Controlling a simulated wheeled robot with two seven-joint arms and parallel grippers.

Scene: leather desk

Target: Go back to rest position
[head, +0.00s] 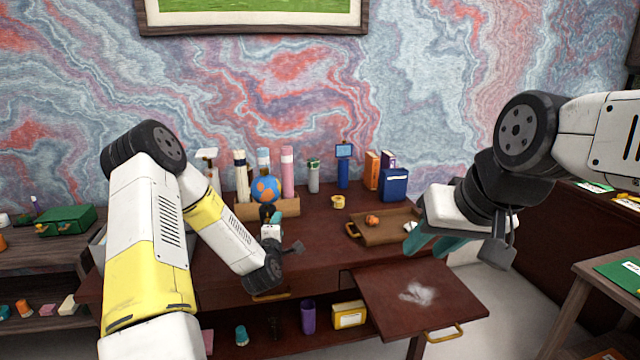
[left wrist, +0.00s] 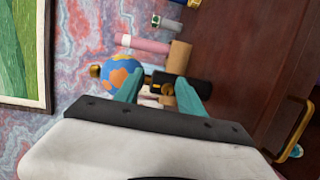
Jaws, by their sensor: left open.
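My left gripper (head: 274,218) is in front of the desk organiser and faces the wall. In the left wrist view its two teal fingers (left wrist: 160,90) are spread, with nothing clearly held between them. A blue and orange globe (head: 265,189) stands just beyond it. The globe also shows in the left wrist view (left wrist: 119,73), partly behind one finger. My right gripper (head: 428,242) hangs over the right part of the desk, near the wooden tray. Its teal fingers are apart and no object shows between them.
A wooden organiser (head: 288,207) holds rolled tubes. The brown tray (head: 385,236) carries a small orange item. A dark red open door panel (head: 400,291) with a pale smear juts out in front. A blue box (head: 394,184) stands at the back. A green case (head: 66,220) is at far left.

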